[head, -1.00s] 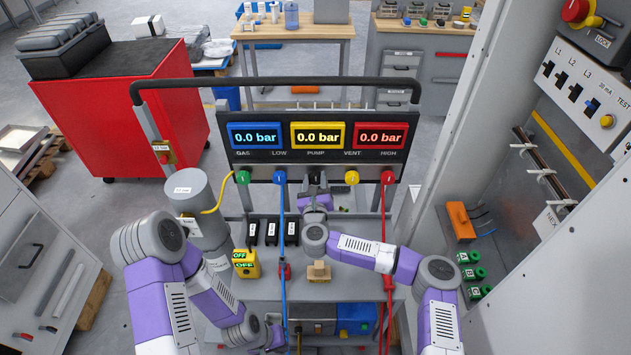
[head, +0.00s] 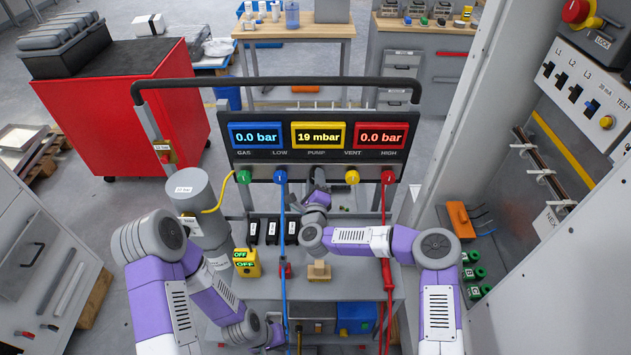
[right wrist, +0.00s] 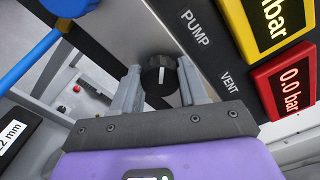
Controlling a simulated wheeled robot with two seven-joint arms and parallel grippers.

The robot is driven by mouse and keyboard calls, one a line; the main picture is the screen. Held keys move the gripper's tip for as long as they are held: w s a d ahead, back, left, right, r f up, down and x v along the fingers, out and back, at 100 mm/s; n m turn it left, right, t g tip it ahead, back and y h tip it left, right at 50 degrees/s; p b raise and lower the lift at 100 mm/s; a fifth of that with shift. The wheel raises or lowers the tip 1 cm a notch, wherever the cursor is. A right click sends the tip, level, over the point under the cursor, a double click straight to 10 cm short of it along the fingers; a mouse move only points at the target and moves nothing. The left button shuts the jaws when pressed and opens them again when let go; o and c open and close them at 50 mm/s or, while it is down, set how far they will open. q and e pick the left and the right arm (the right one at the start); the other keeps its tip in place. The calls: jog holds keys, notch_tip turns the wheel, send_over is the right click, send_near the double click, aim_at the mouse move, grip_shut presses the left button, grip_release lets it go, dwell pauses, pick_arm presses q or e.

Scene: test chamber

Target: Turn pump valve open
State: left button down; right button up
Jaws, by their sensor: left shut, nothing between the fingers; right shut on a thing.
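The pump valve is a black round knob (right wrist: 158,76) with a white mark, below the word PUMP in the right wrist view. In the head view my gripper mostly hides it. My right gripper (right wrist: 160,88) is shut on the knob, one grey finger on each side; in the head view it (head: 318,183) reaches the panel's underside. The knob's white mark runs roughly up and down in the right wrist view. The yellow-framed pump display (head: 318,135) reads 19 mbar. My left gripper (head: 274,335) is low at the cart's front, shut and empty.
The gas knob (head: 243,177) is green, the low knob (head: 280,177) blue, the vent knob (head: 352,177) yellow and the high knob (head: 388,177) red. Blue and red hoses hang from the panel. A grey cylinder (head: 200,205) stands left, a cabinet (head: 540,200) right.

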jog(key=n+b, duration=0.2)
jog(key=n, duration=0.6)
jog(key=shift+f+n, duration=0.15)
jog(key=shift+n, duration=0.25)
dwell(0.4)
jog(key=o, duration=1.1)
jog(key=shift+c, duration=0.2)
jog(key=s, duration=0.7)
jog(key=shift+s, duration=0.35)
